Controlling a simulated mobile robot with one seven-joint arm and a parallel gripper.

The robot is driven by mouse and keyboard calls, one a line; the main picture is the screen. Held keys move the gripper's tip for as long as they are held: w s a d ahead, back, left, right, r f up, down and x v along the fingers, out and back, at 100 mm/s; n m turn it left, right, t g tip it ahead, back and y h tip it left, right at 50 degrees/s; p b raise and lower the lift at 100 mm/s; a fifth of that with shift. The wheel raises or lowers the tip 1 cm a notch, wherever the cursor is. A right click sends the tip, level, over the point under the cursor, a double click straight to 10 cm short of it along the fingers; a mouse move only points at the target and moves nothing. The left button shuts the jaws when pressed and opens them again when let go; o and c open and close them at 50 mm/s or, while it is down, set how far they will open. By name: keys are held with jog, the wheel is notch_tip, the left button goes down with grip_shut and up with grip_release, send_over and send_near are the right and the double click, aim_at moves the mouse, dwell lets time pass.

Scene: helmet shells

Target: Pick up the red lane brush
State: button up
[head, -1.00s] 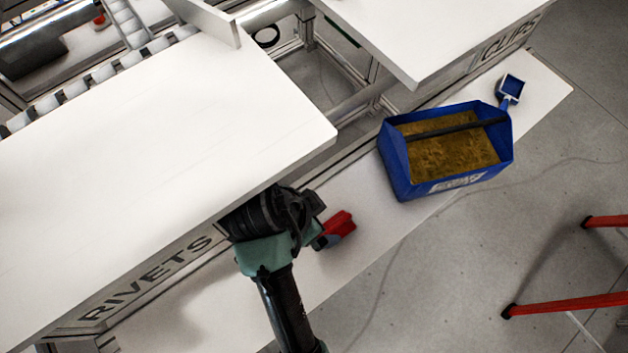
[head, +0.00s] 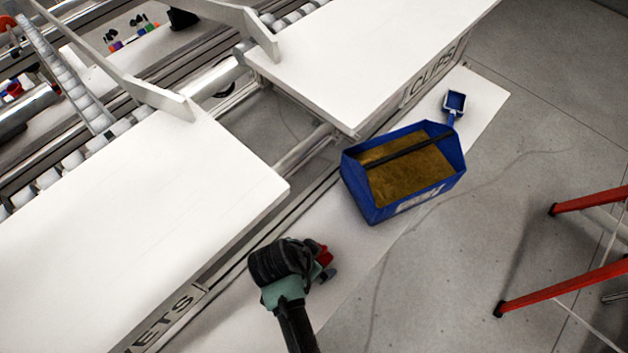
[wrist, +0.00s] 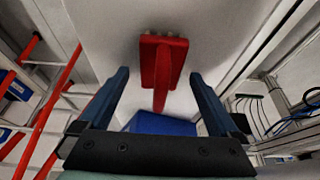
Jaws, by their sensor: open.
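The red lane brush (wrist: 163,62) lies on the white lower shelf. In the wrist view it shows ahead of my gripper (wrist: 162,80), between the lines of its two fingers, with its handle pointing back toward the gripper. My gripper is open and nothing is held in it. In the head view only part of the red brush (head: 323,257) shows beside my wrist, which hides the rest. My gripper's fingertips are mostly hidden there by my arm.
A blue bin (head: 364,192) with brown contents and a dark bar stands farther along the lower shelf (head: 490,105). A blue scoop (head: 454,103) lies behind it. White tables (head: 120,200) overhang the shelf at left. Red legs (head: 570,285) stand on the floor at right.

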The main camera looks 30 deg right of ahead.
jog(key=shift+d+f, duration=0.2)
jog(key=shift+f, duration=0.25)
grip_shut()
jog(key=shift+w+r, duration=0.1)
jog(key=shift+r, duration=0.05)
